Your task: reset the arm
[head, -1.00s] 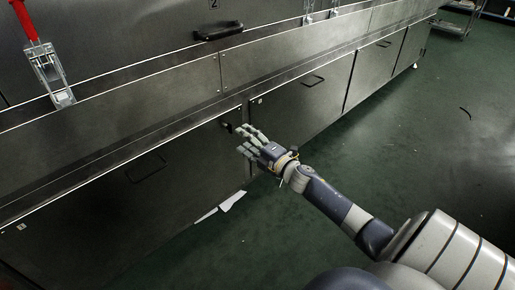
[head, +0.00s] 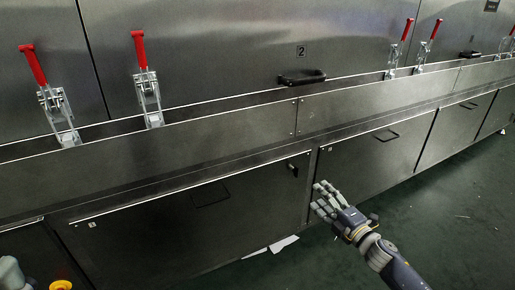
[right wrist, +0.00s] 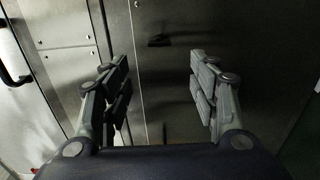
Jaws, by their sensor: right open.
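My right gripper (head: 322,197) is open in the head view, at the right end of a forearm that comes in from the bottom right. It is in front of the dryer's lower panels, near the seam between two of them, and holds nothing. A grey part of mine (head: 10,272) shows at the bottom left corner of the head view. It is cut off by the frame, so I cannot tell its jaw state.
The steel dryer (head: 215,135) fills the left and back, with red-handled toggle clamps (head: 146,80), a black handle (head: 301,77) and a long ledge. White scraps (head: 284,244) lie on the green floor at its foot. Open floor (head: 465,215) is at the right.

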